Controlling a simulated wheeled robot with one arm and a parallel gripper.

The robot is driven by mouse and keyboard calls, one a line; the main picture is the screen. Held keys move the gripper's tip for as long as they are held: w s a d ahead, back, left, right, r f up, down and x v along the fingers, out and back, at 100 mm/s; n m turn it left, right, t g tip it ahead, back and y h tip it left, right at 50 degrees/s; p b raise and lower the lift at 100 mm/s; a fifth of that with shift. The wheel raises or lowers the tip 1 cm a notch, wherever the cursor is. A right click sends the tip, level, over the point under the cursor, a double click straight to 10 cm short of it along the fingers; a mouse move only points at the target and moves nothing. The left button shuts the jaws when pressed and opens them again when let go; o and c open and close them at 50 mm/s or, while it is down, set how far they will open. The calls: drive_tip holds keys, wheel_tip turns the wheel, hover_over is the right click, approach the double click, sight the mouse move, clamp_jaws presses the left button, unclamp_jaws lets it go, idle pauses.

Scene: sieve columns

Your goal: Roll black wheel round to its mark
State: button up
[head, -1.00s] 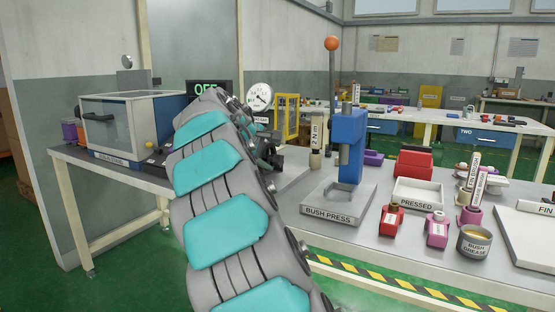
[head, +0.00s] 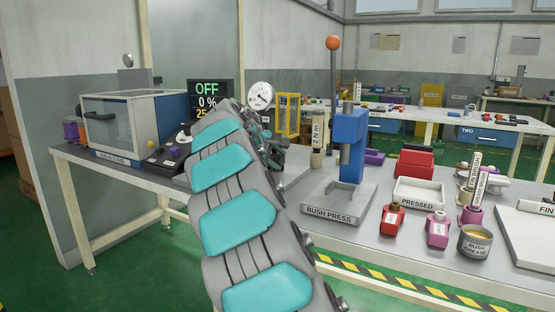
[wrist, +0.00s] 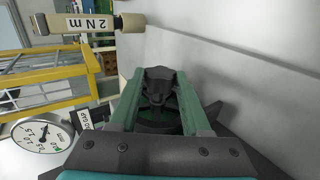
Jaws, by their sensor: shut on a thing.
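My gripper (wrist: 160,100) shows in the wrist view with its two green fingers closed on a dark part. This looks like the black wheel (wrist: 158,88), but only a piece of it shows between the fingers. Its mark cannot be made out. In the head view my grey and teal arm reaches to the bench and hides most of the wheel and the gripper. A round white dial gauge (head: 260,96) stands just behind the gripper and also shows at the lower left of the wrist view (wrist: 43,132).
A yellow-framed guard (head: 287,115) and a 2 Nm tool (head: 316,135) stand close by. The blue bush press (head: 348,145) is to the right. A clear-fronted cabinet (head: 120,125), a display reading OFF (head: 208,98) and a dark control box (head: 170,158) are to the left.

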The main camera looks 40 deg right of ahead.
clamp_jaws()
drive_tip(key=shift+f, duration=0.15)
drive_tip(key=h+b, duration=0.1)
drive_tip(key=b, duration=0.2)
drive_tip(key=shift+a+f+t+h, duration=0.1)
drive_tip(key=shift+f+t+h, duration=0.2)
drive_tip(key=shift+f, duration=0.1)
drive_tip(key=h+b, duration=0.1)
drive_tip(key=b, duration=0.1)
drive_tip(key=h+b, duration=0.1)
drive_tip(key=b, duration=0.1)
drive_tip(key=shift+s+f+t, duration=0.1)
drive_tip(key=shift+f+t, duration=0.2)
drive_tip(key=shift+t, duration=0.1)
drive_tip(key=t+h+b, duration=0.1)
drive_tip(key=h+b, duration=0.1)
drive_tip(key=b, duration=0.3)
drive_tip(key=shift+b, duration=0.3)
drive_tip(key=shift+t+h+b, duration=0.3)
drive_tip(key=shift+h+b, duration=0.3)
drive_tip(key=shift+b, duration=0.4)
drive_tip(key=shift+r, duration=0.15)
